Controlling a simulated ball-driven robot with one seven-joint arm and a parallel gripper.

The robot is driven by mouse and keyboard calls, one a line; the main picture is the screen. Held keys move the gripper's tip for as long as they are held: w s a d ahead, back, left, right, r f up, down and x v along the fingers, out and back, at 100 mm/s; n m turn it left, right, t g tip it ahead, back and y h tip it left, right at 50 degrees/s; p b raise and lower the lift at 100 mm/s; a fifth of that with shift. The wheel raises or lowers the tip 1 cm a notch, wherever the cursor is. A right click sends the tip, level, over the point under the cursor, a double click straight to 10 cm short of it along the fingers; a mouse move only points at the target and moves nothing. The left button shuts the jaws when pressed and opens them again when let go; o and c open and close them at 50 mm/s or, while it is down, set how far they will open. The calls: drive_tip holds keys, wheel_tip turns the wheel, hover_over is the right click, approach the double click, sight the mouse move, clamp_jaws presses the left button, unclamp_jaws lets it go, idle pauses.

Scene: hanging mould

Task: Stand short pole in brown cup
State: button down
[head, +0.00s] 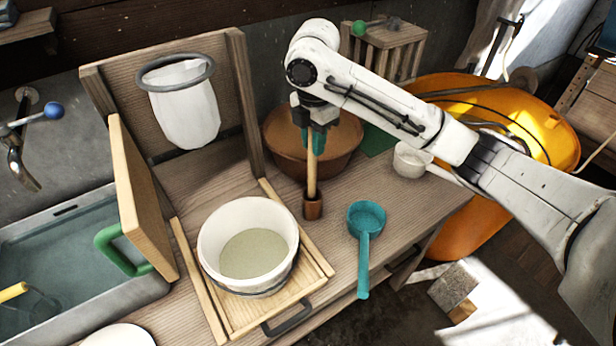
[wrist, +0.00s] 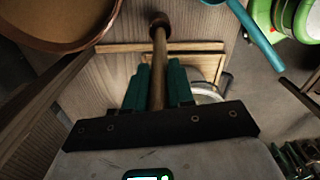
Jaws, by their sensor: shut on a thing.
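My gripper (head: 315,140), with teal fingers, points down over the wooden counter and is shut on a short wooden pole (head: 311,175). The pole hangs upright below the fingers. Its lower end meets the mouth of a small brown cup (head: 313,209) standing on the counter. In the wrist view the pole (wrist: 157,80) runs from between the teal fingers (wrist: 157,88) to the brown cup (wrist: 160,20) at the top. The end of the pole appears to be inside the cup, but I cannot see how deep it sits.
A large brown bowl (head: 290,160) stands close behind the cup. A white bucket (head: 212,240) stands in a wooden tray to the left. A teal ladle (head: 364,250) lies to the right, and a white pan (head: 410,160) is farther right.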

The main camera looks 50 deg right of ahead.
sight(313, 163)
drive_tip(key=shift+f+p, duration=0.35)
drive_tip(key=shift+f, duration=3.2)
drive_tip(key=c, duration=1)
unclamp_jaws()
wheel_tip(313, 163, up, 12)
drive_tip(key=shift+r+b, duration=0.2)
drive_tip(key=shift+b, duration=0.1)
